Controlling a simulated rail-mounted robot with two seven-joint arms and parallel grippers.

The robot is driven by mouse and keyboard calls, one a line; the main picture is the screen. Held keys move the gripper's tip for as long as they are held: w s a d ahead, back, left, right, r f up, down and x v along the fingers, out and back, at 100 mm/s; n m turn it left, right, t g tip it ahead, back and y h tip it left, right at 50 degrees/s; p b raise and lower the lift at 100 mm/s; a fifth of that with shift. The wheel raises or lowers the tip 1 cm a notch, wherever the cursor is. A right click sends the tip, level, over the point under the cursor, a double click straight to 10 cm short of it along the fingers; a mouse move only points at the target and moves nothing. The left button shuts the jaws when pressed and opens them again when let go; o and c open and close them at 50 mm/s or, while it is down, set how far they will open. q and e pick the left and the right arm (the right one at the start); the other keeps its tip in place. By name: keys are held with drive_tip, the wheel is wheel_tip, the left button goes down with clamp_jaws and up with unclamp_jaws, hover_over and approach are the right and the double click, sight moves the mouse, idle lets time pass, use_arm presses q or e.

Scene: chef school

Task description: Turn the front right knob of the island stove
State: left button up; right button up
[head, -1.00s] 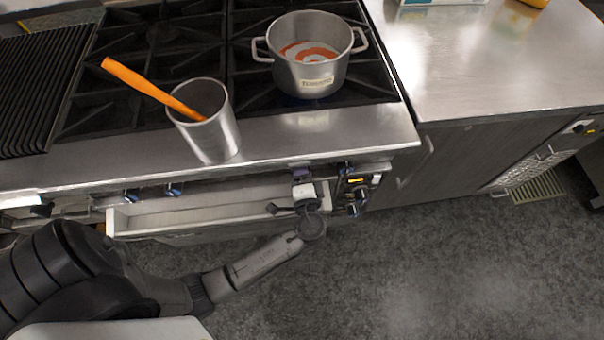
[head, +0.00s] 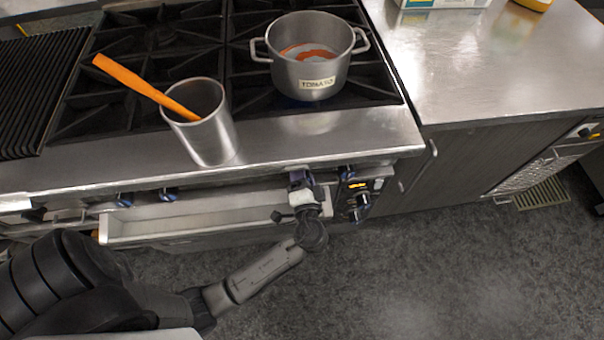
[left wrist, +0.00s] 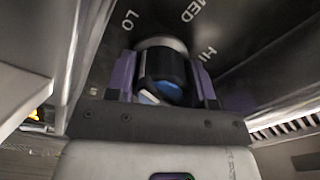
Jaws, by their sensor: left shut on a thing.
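The island stove (head: 300,130) has a row of dark knobs with blue marks along its front edge. My left gripper (head: 299,179) is at the right part of this front, just left of another knob (head: 347,173). In the left wrist view, my left gripper (left wrist: 163,80) has its purple fingers on both sides of a dark round knob (left wrist: 162,72) and is shut on it. The words LO, MED and HI show on the panel around this knob. In the head view my gripper hides the held knob. My right gripper is not in view.
A metal pot (head: 310,68) with red contents stands on the right burners. A tilted metal cup (head: 206,130) with an orange utensil (head: 140,84) is at the stove's front ledge. An open-topped tray or drawer (head: 200,217) lies below the knobs. A steel counter (head: 490,75) adjoins on the right.

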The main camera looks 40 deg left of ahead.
use_arm(q)
drive_tip(key=o, duration=0.9)
drive_tip(key=shift+p+v, duration=0.55)
drive_tip(key=shift+v, duration=6.35)
